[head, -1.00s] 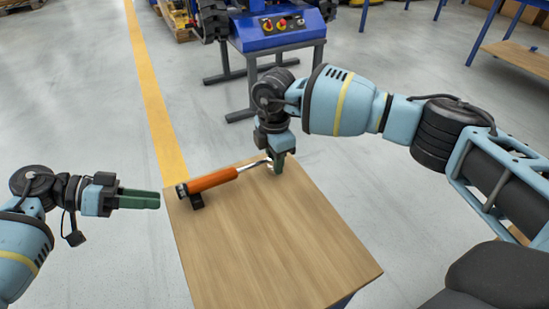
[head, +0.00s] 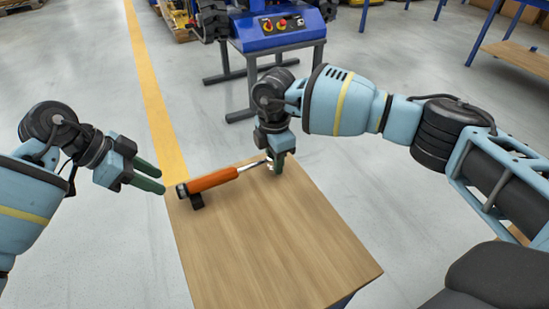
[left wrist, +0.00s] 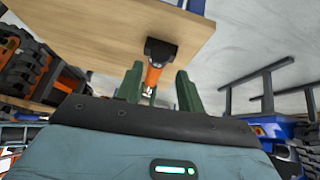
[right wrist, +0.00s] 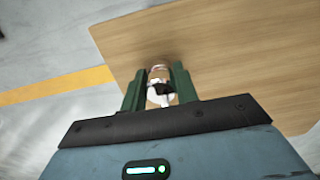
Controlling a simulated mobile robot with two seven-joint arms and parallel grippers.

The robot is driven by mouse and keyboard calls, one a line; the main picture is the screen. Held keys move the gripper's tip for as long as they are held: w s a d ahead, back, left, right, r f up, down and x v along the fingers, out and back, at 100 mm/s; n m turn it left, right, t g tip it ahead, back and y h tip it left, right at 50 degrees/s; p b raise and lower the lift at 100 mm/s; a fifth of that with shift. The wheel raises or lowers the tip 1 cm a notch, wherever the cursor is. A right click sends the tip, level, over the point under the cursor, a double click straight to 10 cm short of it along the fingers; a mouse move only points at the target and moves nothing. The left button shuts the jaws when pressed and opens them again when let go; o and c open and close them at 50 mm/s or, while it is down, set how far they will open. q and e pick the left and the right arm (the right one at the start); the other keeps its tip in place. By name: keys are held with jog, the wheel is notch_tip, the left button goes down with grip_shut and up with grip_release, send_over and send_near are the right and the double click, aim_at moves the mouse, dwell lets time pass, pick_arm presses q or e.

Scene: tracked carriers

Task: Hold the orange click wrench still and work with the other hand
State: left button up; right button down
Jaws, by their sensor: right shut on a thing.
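The orange click wrench (head: 213,180) lies across the far left part of the wooden table, its dark handle end to the left and its silver end to the right. A small black block (head: 196,201) is under the handle end. My right gripper (head: 278,162) points down at the silver end and is shut on it; the right wrist view shows the metal end (right wrist: 159,77) between its fingers. My left gripper (head: 155,178) is open and empty, left of the handle end and apart from it. The left wrist view shows the orange handle (left wrist: 154,76) beyond its spread fingers.
The near and right parts of the table (head: 285,250) are bare. A blue machine (head: 275,28) with red and yellow buttons stands on a stand behind the table. A shelf (head: 518,58) is at the far right. Open floor lies left of the table.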

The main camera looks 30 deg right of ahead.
pick_arm(q)
jog(key=shift+x, duration=2.8)
jog(key=shift+c, duration=0.2)
jog(key=c, duration=0.6)
jog(key=shift+s+m+t, duration=0.2)
jog(key=shift+m+t, duration=0.2)
jog(key=shift+t, duration=0.7)
jog(key=shift+s+m+t, duration=0.2)
jog(key=shift+m+t, duration=0.2)
jog(key=shift+t, duration=0.7)
jog(key=shift+s+f+m+t, duration=0.15)
jog(key=shift+m+t, duration=0.25)
jog(key=shift+t, duration=0.7)
